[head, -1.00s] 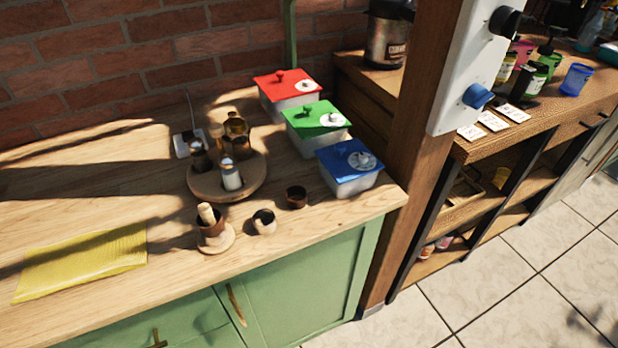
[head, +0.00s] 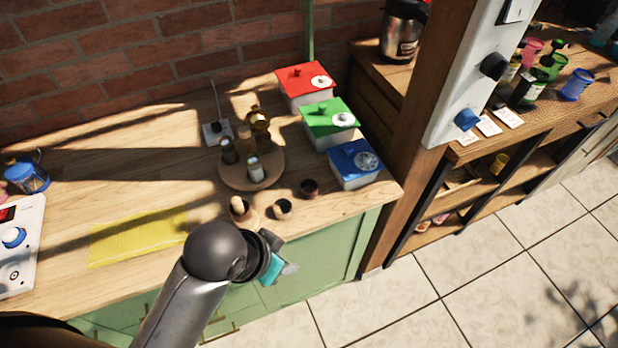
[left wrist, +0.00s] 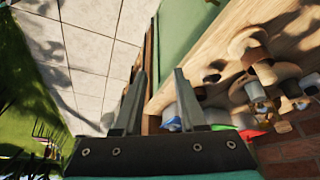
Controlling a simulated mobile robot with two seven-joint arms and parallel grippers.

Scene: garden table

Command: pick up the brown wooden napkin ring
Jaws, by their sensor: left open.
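Small rings show there to the right of the fingers, but I cannot surely tell which is brown. My right gripper is not in view.
A round wooden stand (head: 233,176) with several bottles is behind the rings. Boxes with blue (head: 352,179), green (head: 323,136) and red lids (head: 297,102) line the right side. A wooden post (head: 410,150) rises right.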

